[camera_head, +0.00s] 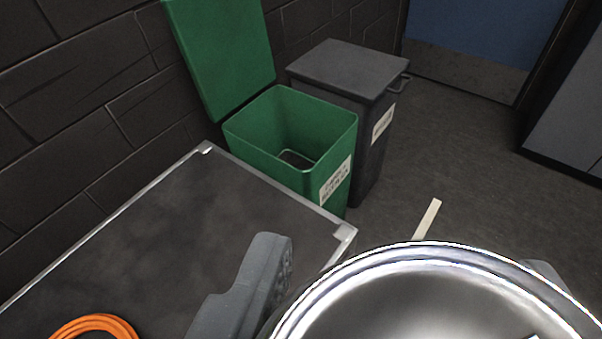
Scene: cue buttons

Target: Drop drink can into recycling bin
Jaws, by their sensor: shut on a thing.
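The drink can (430,295) shows its shiny silver end large at the bottom right, close to the camera. My gripper (400,300) is shut on it, with one grey finger on its left and a bit of the other behind its right edge. The can hides most of the right finger. The green recycling bin (255,150) stands open ahead, beyond the table's far edge. Its lid is tipped up at the back, against the wall side. The can is nearer to me than the bin and not over its opening.
A dark table (170,215) with metal edges lies between me and the bin. An orange coil (95,326) lies on it at bottom left. A closed dark grey bin (350,70) stands right behind the green one. A pale strip (428,219) lies on the open floor.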

